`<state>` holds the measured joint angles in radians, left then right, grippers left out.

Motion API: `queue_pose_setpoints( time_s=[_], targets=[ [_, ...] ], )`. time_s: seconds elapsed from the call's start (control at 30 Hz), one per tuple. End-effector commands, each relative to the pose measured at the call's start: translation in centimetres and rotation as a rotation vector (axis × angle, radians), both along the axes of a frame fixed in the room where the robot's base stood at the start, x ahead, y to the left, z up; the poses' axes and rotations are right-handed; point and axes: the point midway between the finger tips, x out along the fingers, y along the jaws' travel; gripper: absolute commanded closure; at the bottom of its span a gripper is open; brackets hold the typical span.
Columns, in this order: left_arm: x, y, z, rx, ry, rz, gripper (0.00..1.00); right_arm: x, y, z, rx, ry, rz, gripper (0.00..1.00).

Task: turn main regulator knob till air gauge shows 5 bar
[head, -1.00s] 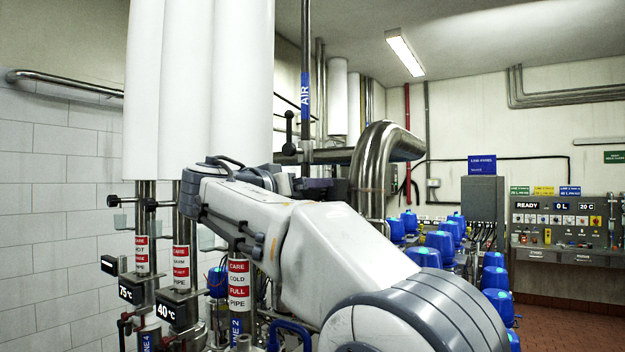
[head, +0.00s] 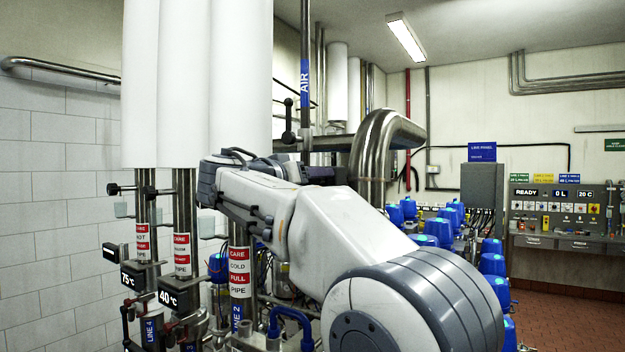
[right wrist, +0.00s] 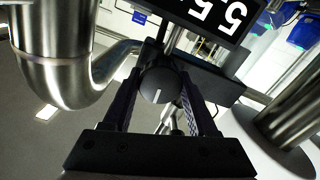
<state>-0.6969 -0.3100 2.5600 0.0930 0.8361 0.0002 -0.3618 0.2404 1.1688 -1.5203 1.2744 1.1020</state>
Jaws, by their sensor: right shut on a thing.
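The main regulator knob (right wrist: 158,85) is round and dark with a white pointer line, in the middle of the right wrist view. My right gripper (right wrist: 164,78) is shut on it, one finger on each side. Just above it is a black gauge display (right wrist: 205,20) with white digits, seen turned. Several digits look like 5, but the frame's top edge cuts the display, so I cannot read it in full. In the head view my right arm hides the knob and the display. A pipe (head: 305,80) there carries a blue AIR label. My left gripper is not in view.
A thick bent steel pipe (head: 372,160) stands close behind my right arm; a steel elbow (right wrist: 90,75) also shows beside the gripper. Labelled pipes (head: 182,250) stand at left, blue-capped valves (head: 440,228) at right. A control panel (head: 560,215) is at the far right wall.

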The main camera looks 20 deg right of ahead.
Motion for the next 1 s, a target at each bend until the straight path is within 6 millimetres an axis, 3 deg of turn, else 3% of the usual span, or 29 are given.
queue_pose_setpoints(
  time_s=[0.23, 0.57, 0.6, 0.67, 1.0],
  targets=[
    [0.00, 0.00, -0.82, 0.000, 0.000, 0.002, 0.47, 0.06, 0.07, -0.07, -0.105, 0.132, 0.001, 0.97],
    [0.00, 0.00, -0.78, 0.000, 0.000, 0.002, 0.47, 0.06, 0.08, 0.00, -0.118, 0.148, 0.002, 0.97],
    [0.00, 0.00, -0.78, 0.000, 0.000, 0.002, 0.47, 0.06, 0.08, 0.00, -0.118, 0.148, 0.002, 0.30],
    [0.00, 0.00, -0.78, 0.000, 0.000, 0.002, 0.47, 0.05, 0.08, 0.01, -0.117, 0.147, 0.002, 0.11],
    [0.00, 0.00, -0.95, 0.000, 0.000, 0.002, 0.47, -0.07, 0.24, -0.07, -0.116, 0.146, 0.002, 0.11]
  ],
)
